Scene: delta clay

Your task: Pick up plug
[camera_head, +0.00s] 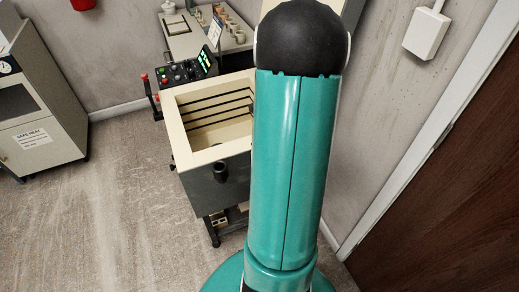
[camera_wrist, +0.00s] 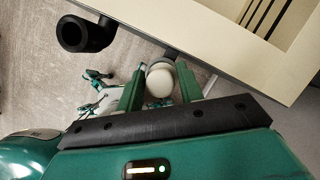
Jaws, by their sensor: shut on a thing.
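The plug (camera_wrist: 159,84), a cream-white rounded piece, sits between the green fingers of my gripper (camera_wrist: 161,70) in the wrist view. The fingers are shut on its sides. A short dark part shows just beyond it, close to the kiln's edge; I cannot tell whether it belongs to the plug. In the head view my teal arm hides the gripper and the plug.
An open cream-and-grey kiln (camera_head: 180,103) stands ahead, with a black tube (camera_head: 220,172) on its front, also in the wrist view (camera_wrist: 85,33). A control panel (camera_head: 186,70) adjoins it. A grey cabinet (camera_head: 38,100) stands left. The left floor is clear.

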